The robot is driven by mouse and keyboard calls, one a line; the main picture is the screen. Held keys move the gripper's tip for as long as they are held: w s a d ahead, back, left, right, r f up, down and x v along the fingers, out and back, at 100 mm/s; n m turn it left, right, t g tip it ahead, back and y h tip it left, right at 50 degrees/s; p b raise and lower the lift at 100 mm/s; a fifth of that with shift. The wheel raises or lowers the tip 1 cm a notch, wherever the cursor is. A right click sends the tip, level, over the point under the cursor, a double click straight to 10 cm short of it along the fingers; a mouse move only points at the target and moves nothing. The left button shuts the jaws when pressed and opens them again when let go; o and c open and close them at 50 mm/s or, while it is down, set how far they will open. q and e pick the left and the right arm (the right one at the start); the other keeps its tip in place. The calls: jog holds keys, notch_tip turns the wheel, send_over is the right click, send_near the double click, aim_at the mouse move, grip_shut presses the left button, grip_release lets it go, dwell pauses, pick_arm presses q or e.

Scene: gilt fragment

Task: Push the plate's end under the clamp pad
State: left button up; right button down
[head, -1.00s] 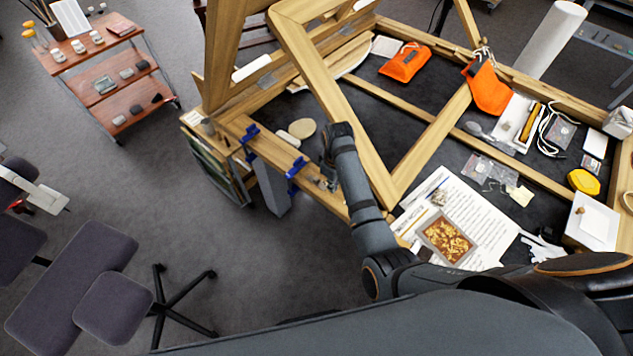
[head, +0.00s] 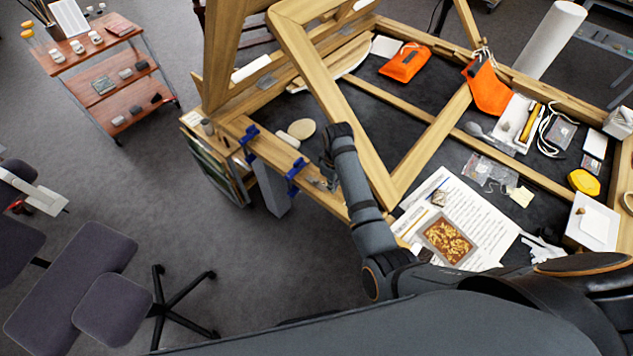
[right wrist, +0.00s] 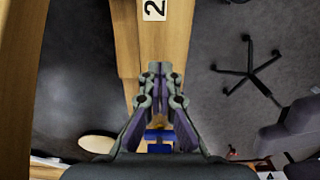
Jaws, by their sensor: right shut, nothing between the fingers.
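My right gripper (head: 327,182) is shut and empty, low over the wooden rail at the bench's near left edge. In the right wrist view its closed fingers (right wrist: 154,70) point along the pale wooden rail (right wrist: 126,45). Two blue clamps sit on that rail: one at its far end (head: 250,133) and one closer to my gripper (head: 296,170). Part of a blue clamp shows beneath my fingers in the right wrist view (right wrist: 158,141). The clamp pad and the plate cannot be made out clearly; my fingers cover part of that spot. My left gripper is not in view.
A large wooden frame (head: 340,105) leans over the bench beside my right arm. A round pale disc (head: 302,129) lies near the clamps. Papers and a gilt fragment (head: 447,238) lie to the right.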

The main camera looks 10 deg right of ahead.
aim_at(317, 181)
jog(key=shift+f+b, duration=0.65)
jog(key=shift+f, duration=0.85)
jog(key=shift+r+p, duration=0.15)
jog(key=shift+p, duration=0.5)
jog(key=shift+w+a+b, duration=0.85)
jog(key=shift+w+a, duration=0.1)
jog(key=shift+w, duration=0.2)
dwell(0.4)
jog(key=shift+w+a+b, duration=1.05)
jog(key=shift+w+b, duration=0.1)
jog(key=shift+w, duration=0.15)
jog(key=shift+s+d+p, duration=0.1)
jog(key=shift+p, duration=0.35)
jog(key=shift+s+d+p, duration=0.2)
jog(key=shift+p, duration=0.25)
